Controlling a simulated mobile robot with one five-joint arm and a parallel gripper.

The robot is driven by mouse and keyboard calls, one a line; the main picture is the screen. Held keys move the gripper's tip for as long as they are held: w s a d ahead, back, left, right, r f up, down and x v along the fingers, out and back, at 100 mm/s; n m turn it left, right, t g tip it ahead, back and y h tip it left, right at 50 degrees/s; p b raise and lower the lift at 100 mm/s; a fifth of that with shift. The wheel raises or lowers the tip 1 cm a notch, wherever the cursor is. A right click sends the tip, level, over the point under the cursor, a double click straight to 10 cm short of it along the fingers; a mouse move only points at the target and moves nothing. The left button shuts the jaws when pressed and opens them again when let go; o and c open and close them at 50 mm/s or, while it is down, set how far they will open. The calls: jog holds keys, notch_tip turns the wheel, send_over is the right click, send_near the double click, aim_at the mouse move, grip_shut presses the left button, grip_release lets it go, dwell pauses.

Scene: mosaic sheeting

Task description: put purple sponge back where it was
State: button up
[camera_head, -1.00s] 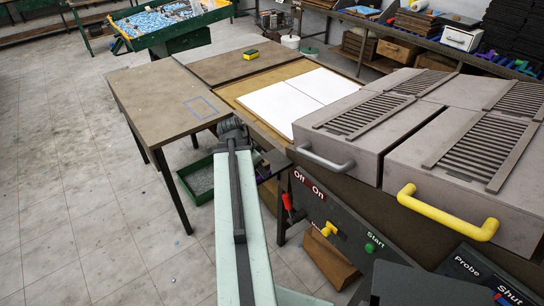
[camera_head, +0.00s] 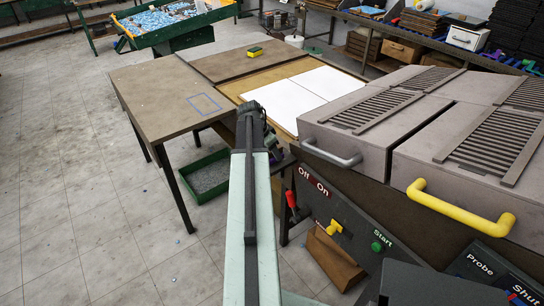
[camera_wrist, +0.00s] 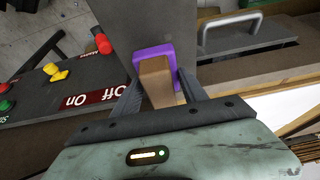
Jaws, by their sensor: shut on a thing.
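My gripper (camera_wrist: 158,80) is shut on the purple sponge (camera_wrist: 150,51) in the wrist view. The sponge shows as a purple edge along the top and right of a tan-brown block (camera_wrist: 157,78) between my fingers. I cannot tell whether the brown part belongs to it. In the head view my arm reaches away from me, and its end (camera_head: 252,118) is near the right edge of the brown table. A blue outlined rectangle (camera_head: 205,103) is marked on the table (camera_head: 160,95), left of my arm's end.
A yellow and green sponge (camera_head: 254,51) lies on the far tabletop. White sheets (camera_head: 295,95) lie right of my arm. Grey boxes with a grey handle (camera_head: 330,156) and a yellow handle (camera_head: 455,208) stand at the right, above a control panel (camera_head: 345,222). A green tray (camera_head: 206,175) is below.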

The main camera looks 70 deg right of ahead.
jog(key=shift+w+a+f, duration=0.1)
jog(key=shift+w+f, duration=0.2)
jog(key=shift+f, duration=0.2)
jog(key=o, duration=1.2)
jog(key=shift+r+p, duration=0.25)
jog(key=shift+p, duration=0.05)
jog(key=p+v, duration=1)
jog(key=v, duration=0.1)
jog(key=shift+a+r+p, duration=0.1)
jog(key=shift+r+p, duration=0.25)
jog(key=shift+p, duration=0.05)
jog(key=shift+w, duration=0.15)
